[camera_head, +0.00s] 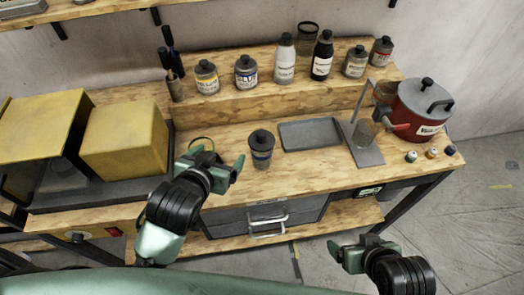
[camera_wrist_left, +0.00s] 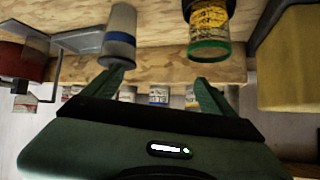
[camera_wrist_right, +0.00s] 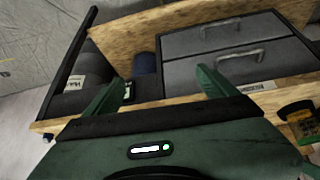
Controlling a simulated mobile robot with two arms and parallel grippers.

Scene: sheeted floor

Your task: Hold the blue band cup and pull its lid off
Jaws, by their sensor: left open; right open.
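The blue band cup (camera_head: 261,158) stands upright on the workbench, with a dark lid (camera_head: 261,140) on top. It also shows in the left wrist view (camera_wrist_left: 121,28), where the picture is upside down and its blue band is near the left fingertip. My left gripper (camera_head: 217,162) is open and empty, just left of the cup and apart from it. A yellow-labelled cup with a green band (camera_wrist_left: 209,22) stands by its other finger; the gripper partly hides it in the head view. My right gripper (camera_head: 353,247) is open and empty, low in front of the bench.
A grey tray (camera_head: 310,134) lies right of the cup, then a metal stand (camera_head: 365,150) and a red pot (camera_head: 420,110). Several bottles and jars line the raised shelf (camera_head: 230,105) behind. Yellow boxes (camera_head: 125,138) stand at left. Drawers (camera_head: 265,215) are under the bench top.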

